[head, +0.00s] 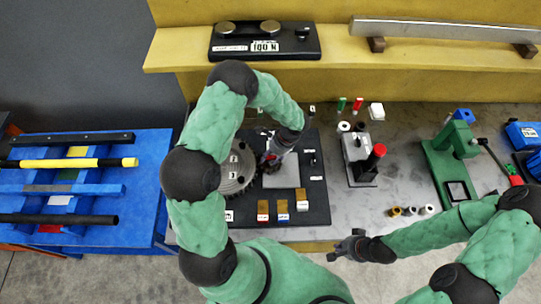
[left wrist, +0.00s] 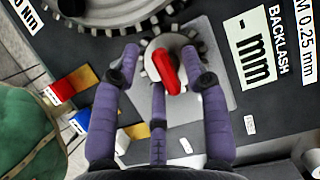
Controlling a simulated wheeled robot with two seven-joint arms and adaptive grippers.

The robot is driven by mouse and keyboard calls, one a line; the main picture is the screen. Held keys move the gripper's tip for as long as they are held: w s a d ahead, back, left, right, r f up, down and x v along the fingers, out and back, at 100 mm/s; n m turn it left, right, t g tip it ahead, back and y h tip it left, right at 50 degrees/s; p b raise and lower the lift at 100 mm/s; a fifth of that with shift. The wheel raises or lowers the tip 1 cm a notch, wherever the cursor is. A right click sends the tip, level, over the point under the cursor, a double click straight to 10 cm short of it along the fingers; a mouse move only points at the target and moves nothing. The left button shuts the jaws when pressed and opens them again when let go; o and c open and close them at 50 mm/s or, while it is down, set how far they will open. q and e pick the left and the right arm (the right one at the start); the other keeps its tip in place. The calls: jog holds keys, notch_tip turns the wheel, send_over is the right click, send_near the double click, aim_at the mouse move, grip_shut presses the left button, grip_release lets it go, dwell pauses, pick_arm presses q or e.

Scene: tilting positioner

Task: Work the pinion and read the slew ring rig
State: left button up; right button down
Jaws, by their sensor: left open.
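The slew ring (head: 240,180) is a grey toothed ring on a black base plate (head: 312,212); my left arm hides part of it. In the left wrist view its teeth (left wrist: 110,22) run along the top, beside the smaller grey toothed pinion (left wrist: 152,50). A red knob or bar (left wrist: 166,72) stands on the pinion. My left gripper (head: 270,160) is over the pinion; in the left wrist view its three fingers (left wrist: 163,70) are spread around the red part. A label reads "- mm" (left wrist: 254,50) beside BACKLASH. My right gripper (head: 347,245) is low, apart from the rig; its fingers are unclear.
Small tags (head: 282,206) stand along the plate's front. A grey fixture with a red knob (head: 360,160) and a green press (head: 450,160) stand right. A blue rack with bars (head: 145,190) is left. A yellow shelf (head: 175,55) runs behind. Some bench between the fixtures is clear.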

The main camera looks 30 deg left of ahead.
pick_arm(q)
grip_shut()
jog(key=shift+f+m+t+b, duration=0.1)
jog(key=shift+m+t+b, duration=0.4)
jog(key=shift+m+b, duration=0.6)
jog(key=shift+m+t+b, duration=0.3)
jog(key=shift+m+t, duration=0.1)
jog(key=shift+m, duration=0.7)
grip_release()
jog(key=shift+r+y, duration=0.25)
jog(key=shift+y, duration=0.05)
